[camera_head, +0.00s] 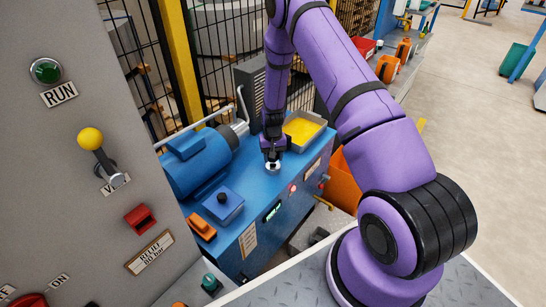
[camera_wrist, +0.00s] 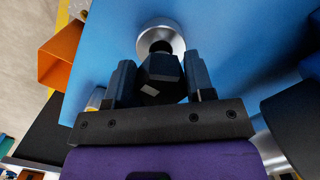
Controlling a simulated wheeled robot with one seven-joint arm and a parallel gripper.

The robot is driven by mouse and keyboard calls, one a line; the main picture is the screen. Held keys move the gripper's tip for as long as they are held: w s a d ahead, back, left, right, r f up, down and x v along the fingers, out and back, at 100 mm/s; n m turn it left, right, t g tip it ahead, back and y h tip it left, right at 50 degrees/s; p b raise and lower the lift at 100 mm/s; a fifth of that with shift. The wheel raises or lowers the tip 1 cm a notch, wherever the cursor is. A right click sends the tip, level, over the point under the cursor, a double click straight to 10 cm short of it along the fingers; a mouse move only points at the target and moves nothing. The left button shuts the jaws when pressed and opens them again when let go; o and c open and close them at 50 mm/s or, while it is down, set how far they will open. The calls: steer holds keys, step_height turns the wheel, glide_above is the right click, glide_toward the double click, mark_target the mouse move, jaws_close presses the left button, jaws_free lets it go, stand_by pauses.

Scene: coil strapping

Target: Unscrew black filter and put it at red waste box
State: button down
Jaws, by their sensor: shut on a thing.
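My gripper (camera_head: 272,155) points down over the blue power unit (camera_head: 262,205), just above a round silver collar (camera_head: 272,167). In the wrist view its two dark fingers (camera_wrist: 160,68) are shut on the black filter (camera_wrist: 160,90), a faceted black piece. The silver collar (camera_wrist: 161,27) with a dark centre shows just beyond the filter. I cannot tell whether the filter is still seated in it or clear of it. An orange-red box (camera_head: 340,182) stands beside the unit, partly behind my arm; the wrist view shows it at upper left (camera_wrist: 60,55).
A grey tray with yellow contents (camera_head: 302,130) sits on the unit behind my gripper. A blue motor (camera_head: 195,160), a blue box with a black knob (camera_head: 222,204) and an orange piece (camera_head: 201,228) are to the left. A grey control panel (camera_head: 60,190) fills the left.

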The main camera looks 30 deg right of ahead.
steer(key=shift+r, duration=0.15)
steer(key=shift+r, duration=1.85)
